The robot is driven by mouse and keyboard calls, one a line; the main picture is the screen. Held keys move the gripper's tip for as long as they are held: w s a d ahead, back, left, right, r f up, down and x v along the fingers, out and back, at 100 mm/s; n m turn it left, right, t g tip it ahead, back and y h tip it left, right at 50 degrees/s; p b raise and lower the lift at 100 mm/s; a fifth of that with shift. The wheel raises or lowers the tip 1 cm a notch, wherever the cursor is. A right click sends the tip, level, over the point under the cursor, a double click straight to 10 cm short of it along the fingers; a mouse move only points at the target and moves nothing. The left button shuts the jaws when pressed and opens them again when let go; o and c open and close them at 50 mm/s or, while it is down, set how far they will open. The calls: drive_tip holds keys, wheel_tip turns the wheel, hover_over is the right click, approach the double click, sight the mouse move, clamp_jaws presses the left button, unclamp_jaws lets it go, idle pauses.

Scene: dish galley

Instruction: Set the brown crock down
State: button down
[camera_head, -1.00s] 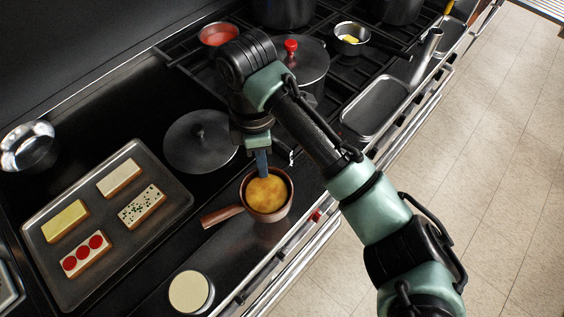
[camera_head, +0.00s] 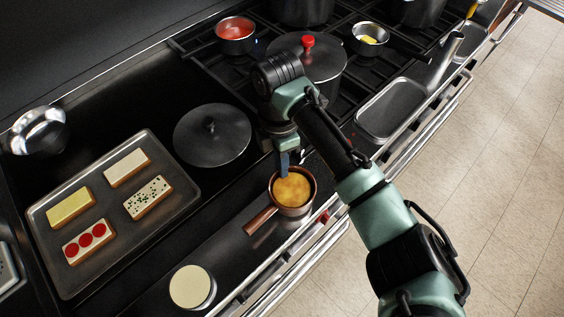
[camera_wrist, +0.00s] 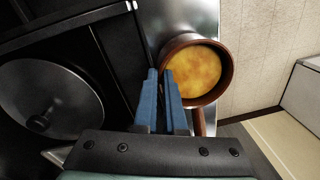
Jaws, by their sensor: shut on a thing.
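The brown crock (camera_head: 299,212) is a round pot with a stub handle (camera_head: 260,221) and orange-yellow contents. It is upright over the counter strip (camera_head: 238,238) near the front rail. I cannot tell whether its base touches the counter. My gripper (camera_head: 284,172) points down at the crock's far rim, shut on its wall. In the wrist view the blue fingers (camera_wrist: 162,74) meet the left side of the crock's rim (camera_wrist: 229,84); the handle shows partly behind the right finger. The wall between the fingertips is mostly hidden.
A tray (camera_head: 185,200) with several topped slabs lies left. A dark lid (camera_head: 212,135) is behind the crock, and a pale-topped round container (camera_head: 192,288) stands front left. The stove (camera_head: 190,45) with pots is behind; a metal pan (camera_head: 390,108) is right. Bare counter lies left of the crock.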

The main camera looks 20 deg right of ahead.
drive_tip(key=shift+f, duration=0.3)
drive_tip(key=shift+f, duration=0.1)
drive_tip(key=c, duration=1)
unclamp_jaws()
